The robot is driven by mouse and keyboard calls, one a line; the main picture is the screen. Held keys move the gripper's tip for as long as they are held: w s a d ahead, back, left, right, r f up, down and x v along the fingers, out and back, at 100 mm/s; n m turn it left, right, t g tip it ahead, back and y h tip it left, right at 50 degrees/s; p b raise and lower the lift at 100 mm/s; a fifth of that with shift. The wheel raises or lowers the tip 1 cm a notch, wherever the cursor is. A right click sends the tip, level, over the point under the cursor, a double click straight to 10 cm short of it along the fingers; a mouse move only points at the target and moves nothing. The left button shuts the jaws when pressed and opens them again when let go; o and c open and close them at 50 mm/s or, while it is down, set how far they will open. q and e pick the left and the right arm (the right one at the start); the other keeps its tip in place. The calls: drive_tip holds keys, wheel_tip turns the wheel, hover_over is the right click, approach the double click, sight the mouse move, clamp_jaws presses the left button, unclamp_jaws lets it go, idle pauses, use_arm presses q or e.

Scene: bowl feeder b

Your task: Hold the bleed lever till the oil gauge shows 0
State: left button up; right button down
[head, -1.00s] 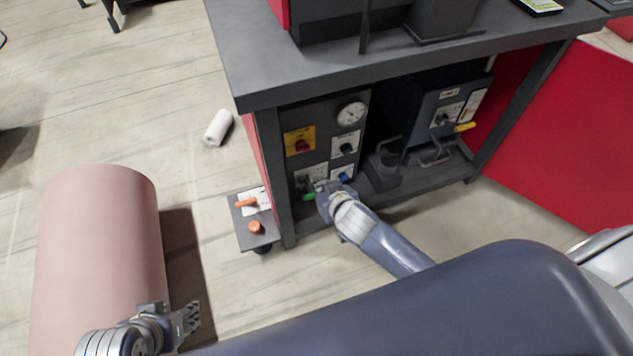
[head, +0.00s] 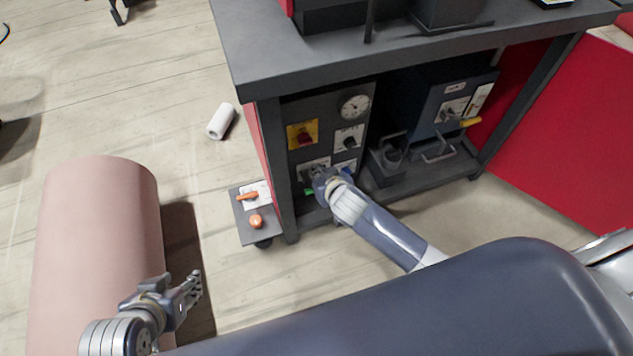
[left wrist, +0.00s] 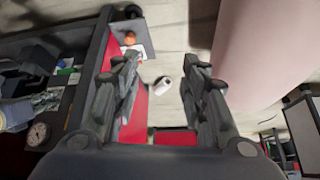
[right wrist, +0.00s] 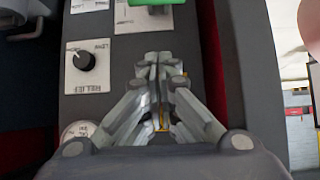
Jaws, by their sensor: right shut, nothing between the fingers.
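The oil gauge (head: 355,107) is a round white dial at the top right of the dark panel under the bench; its reading is too small to tell. It also shows, cut off, in the right wrist view (right wrist: 78,132). A green lever handle (head: 310,191) is low on the panel and shows at the top edge of the right wrist view (right wrist: 150,3). I cannot read which control is the bleed lever. My right gripper (right wrist: 160,66) is shut and empty in front of the panel, close to the green handle; contact cannot be told. My left gripper (head: 193,288) is open and empty, away from the bench.
The panel also has a yellow plate with a red knob (head: 304,137) and a black knob (head: 349,142). A low shelf (head: 247,224) beside it carries an orange lever and an orange button. A white roll (head: 221,121) lies on open floor.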

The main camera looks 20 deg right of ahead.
drive_tip(key=b+x, duration=0.2)
drive_tip(key=x, duration=0.3)
drive_tip(key=shift+w+f, duration=0.15)
drive_tip(key=f, duration=0.1)
drive_tip(key=s+f+b, duration=0.1)
drive_tip(key=f, duration=0.1)
drive_tip(key=shift+s, duration=0.2)
use_arm(q)
drive_tip(key=w+d+r+t+h, duration=0.1)
drive_tip(key=w+d+r+t, duration=0.1)
drive_tip(key=w+r+t, duration=0.3)
drive_tip(key=w+d+r+t+h, duration=0.2)
drive_tip(key=w+d+r+t, duration=0.1)
drive_tip(key=w+r+t, duration=0.2)
drive_tip(key=shift+w+r+b, duration=0.35)
drive_tip(key=shift+w+r, duration=0.7)
drive_tip(key=shift+r, duration=1.3)
use_arm(e)
drive_tip(key=shift+s+f, duration=0.2)
drive_tip(key=shift+f, duration=0.05)
use_arm(q)
drive_tip(key=shift+d+t, duration=0.1)
drive_tip(key=shift+t, duration=0.2)
